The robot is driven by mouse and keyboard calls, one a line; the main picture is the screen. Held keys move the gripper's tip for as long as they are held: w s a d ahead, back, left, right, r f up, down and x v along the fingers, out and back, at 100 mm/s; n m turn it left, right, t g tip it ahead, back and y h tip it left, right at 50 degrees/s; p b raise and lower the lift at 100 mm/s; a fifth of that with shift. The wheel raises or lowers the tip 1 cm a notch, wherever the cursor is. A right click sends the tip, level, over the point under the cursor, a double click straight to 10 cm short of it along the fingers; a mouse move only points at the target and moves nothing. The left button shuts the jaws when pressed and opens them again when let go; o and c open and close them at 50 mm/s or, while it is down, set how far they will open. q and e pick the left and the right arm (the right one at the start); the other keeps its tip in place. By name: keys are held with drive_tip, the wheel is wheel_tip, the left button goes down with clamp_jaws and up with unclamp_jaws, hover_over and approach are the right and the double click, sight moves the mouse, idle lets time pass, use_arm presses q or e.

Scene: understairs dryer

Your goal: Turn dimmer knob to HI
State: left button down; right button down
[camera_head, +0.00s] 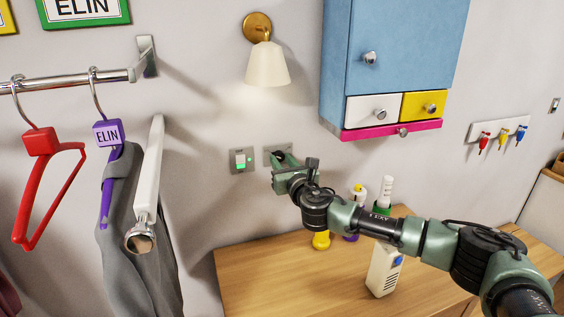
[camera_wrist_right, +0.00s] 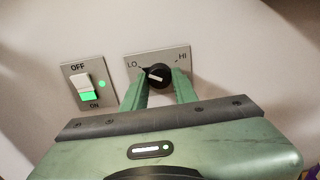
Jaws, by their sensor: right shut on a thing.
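The dimmer knob (camera_wrist_right: 158,76) is black and round with a white pointer mark, on a grey wall plate (camera_wrist_right: 172,57) marked LO at left and HI at right. The pointer is on the LO side, pointing left. My right gripper (camera_wrist_right: 159,82) has its two green fingers on either side of the knob and is shut on it. In the head view my right gripper (camera_head: 284,168) is at the wall and hides most of the plate (camera_head: 269,150). My left gripper is not in view.
A rocker switch plate (camera_head: 242,160) with a green light sits just left of the dimmer. A lit lamp (camera_head: 267,65) hangs above. A wooden table (camera_head: 250,275) with bottles stands below. A blue cabinet (camera_head: 390,45) is at upper right, and hangers (camera_head: 105,135) are at left.

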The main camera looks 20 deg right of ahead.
drive_tip(key=shift+m, duration=0.3)
drive_tip(key=m, duration=0.2)
drive_tip(key=shift+f+m, duration=0.1)
drive_tip(key=shift+m, duration=0.3)
drive_tip(key=m, duration=0.3)
drive_tip(key=shift+m, duration=0.3)
drive_tip(key=m, duration=0.3)
drive_tip(key=shift+a+m, duration=0.1)
drive_tip(key=shift+m, duration=0.3)
drive_tip(key=m, duration=0.3)
drive_tip(key=shift+m, duration=0.3)
drive_tip(key=m, duration=0.4)
drive_tip(key=shift+m, duration=0.3)
drive_tip(key=m, duration=0.4)
drive_tip(key=shift+m, duration=0.4)
